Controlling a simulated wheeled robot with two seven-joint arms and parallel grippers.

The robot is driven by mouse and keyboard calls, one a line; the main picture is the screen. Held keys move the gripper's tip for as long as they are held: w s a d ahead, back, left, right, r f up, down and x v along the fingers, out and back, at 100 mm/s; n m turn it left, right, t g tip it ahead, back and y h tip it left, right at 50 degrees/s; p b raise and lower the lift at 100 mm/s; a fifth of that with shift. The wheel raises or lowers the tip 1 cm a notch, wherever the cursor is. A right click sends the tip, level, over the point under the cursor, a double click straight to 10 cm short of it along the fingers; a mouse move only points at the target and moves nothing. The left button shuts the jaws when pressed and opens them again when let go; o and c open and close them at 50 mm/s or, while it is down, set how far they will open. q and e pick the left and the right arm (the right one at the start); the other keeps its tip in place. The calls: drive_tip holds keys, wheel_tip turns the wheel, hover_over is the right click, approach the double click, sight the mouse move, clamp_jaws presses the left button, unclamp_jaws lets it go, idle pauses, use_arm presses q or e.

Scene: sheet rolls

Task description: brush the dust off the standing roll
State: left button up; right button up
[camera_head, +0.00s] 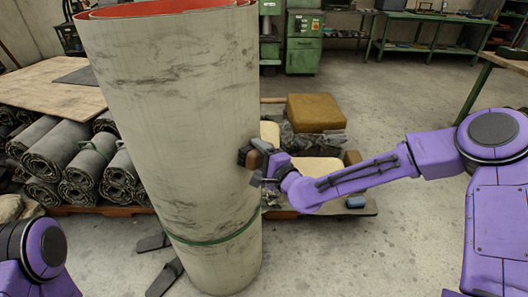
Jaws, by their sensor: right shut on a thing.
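The standing roll (185,150) is a tall pale grey-green sheet roll with a red inner layer at its top edge. Dark dusty smudges mark its upper, middle and lower surface, and a green band (215,238) goes round it near the bottom. My right gripper (262,165) is at the roll's right side, shut on a small brush (258,150) with a brown block and dark bristles. The brush is against or very close to the roll's right edge; contact is hard to tell. My left arm shows only at the lower left corner, and its gripper is out of view.
Several dark rolled sheets (65,165) lie stacked at the left by a wooden board (50,88). A low pallet with a brown cushion-like block (315,112) stands behind the roll. Green benches (425,35) and a green cabinet (303,42) stand at the back.

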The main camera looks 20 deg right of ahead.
drive_tip(key=shift+s+a+r, duration=0.1)
drive_tip(key=shift+s+a, duration=0.1)
drive_tip(key=shift+a, duration=0.2)
drive_tip(key=shift+s+d, duration=0.1)
drive_tip(key=s+d+p, duration=0.1)
drive_tip(key=s+d, duration=0.2)
drive_tip(key=s, duration=0.1)
drive_tip(key=shift+s+d, duration=0.1)
drive_tip(key=shift+d, duration=0.25)
drive_tip(key=shift+s+d+p, duration=0.75)
drive_tip(key=shift+s+d, duration=0.25)
drive_tip(key=shift+s, duration=0.2)
